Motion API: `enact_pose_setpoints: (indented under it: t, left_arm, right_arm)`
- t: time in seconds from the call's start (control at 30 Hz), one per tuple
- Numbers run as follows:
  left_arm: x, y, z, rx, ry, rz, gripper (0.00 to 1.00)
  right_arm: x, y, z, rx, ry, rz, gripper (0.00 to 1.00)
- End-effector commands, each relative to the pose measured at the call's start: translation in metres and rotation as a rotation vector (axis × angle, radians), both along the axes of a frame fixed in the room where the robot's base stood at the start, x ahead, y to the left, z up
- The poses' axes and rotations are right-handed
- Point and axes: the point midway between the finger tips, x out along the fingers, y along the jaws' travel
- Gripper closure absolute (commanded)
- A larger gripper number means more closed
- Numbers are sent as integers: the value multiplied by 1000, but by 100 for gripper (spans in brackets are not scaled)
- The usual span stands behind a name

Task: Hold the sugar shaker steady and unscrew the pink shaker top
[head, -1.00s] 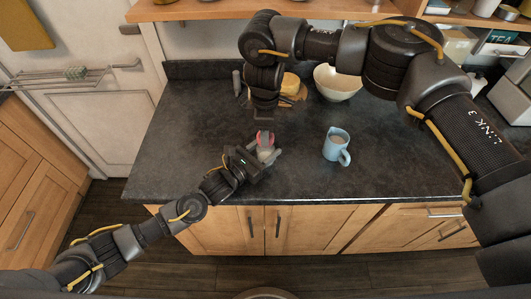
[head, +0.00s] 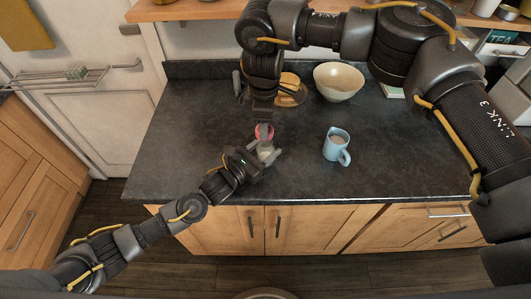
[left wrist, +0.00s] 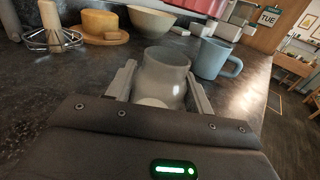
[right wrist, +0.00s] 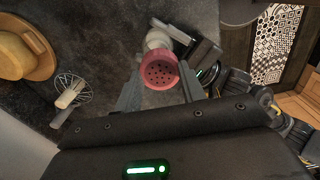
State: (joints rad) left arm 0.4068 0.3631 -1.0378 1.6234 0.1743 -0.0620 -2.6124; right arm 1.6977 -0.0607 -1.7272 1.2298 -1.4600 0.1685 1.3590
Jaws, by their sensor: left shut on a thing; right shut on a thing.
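The clear glass sugar shaker (head: 267,153) stands near the counter's front, held between the fingers of my left gripper (head: 265,150). In the left wrist view its open mouth shows, with the shaker jar (left wrist: 165,75) upright and pale sugar low inside. The pink shaker top (right wrist: 158,72), with small holes, is between the fingers of my right gripper (right wrist: 158,88). In the head view the pink top (head: 263,131) is apart from the jar, behind and above it. Its pink edge (left wrist: 205,5) also shows at the top of the left wrist view.
A cream bowl (head: 339,80) and a yellow cheese on a wooden board (head: 288,98) are farther back. The counter's left side is clear.

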Motion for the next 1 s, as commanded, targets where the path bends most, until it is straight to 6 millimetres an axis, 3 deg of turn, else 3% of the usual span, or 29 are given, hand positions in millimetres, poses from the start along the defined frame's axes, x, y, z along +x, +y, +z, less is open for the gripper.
enact_pose_setpoints:
  t: [1.0]
  left_arm:
    - [0,0,-1,1,1,0,77]
  right_arm:
    - [-48,31,33,0,0,4,96]
